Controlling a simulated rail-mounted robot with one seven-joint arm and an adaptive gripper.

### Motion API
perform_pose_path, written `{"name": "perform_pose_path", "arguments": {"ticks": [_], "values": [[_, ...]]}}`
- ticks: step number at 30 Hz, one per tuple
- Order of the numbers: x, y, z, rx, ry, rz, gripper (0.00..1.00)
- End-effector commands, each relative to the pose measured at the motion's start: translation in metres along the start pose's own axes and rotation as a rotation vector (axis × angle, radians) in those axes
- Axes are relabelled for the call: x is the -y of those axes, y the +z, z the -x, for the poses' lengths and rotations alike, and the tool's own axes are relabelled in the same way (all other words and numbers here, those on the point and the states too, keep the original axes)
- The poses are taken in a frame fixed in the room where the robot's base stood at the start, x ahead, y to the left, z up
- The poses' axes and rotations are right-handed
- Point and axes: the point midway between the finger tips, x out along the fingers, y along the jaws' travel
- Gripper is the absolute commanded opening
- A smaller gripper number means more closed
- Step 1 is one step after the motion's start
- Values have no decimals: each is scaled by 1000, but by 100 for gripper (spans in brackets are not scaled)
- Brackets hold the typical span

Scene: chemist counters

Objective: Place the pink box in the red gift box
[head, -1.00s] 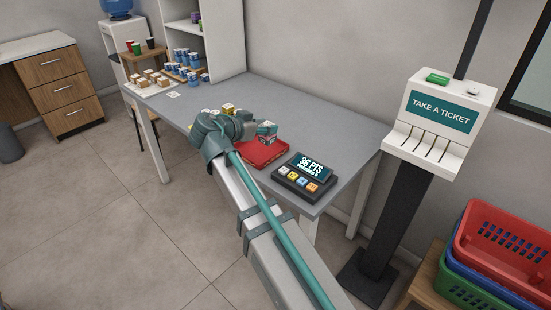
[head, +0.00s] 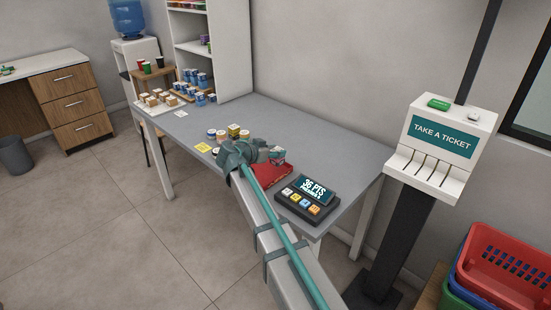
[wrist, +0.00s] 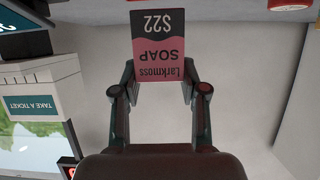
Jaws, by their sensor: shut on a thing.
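In the wrist view, my gripper (wrist: 160,88) is shut on the pink box (wrist: 160,75), a dark-and-pink soap carton marked $22. Its print reads upside down there, and a finger lies on each side of its lower part. In the head view, my wrist covers part of the table, and a small box-shaped patch (head: 277,155) shows just beyond it; I cannot tell whether this is the held box. The red gift box (head: 270,176) lies on the grey table beside my wrist, partly hidden by my arm. Its inside cannot be made out.
A points terminal (head: 305,199) stands right of the red box. Several small jars and a yellow box (head: 234,131) stand left of my wrist. The ticket machine (head: 441,145) is at the right, and stacked baskets (head: 508,255) are at the lower right. The table's back middle is clear.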

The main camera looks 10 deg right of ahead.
Motion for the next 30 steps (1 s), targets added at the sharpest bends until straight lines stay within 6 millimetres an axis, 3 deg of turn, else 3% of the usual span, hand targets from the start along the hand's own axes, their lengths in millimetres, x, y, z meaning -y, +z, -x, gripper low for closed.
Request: {"name": "perform_pose_path", "arguments": {"ticks": [7,14,27,28,30], "values": [[8,9,-14,1,2,1,6],[6,35,-23,0,0,1,6],[6,41,-25,0,0,0,6],[6,40,-25,0,0,0,44],[6,39,-25,1,0,0,56]]}}
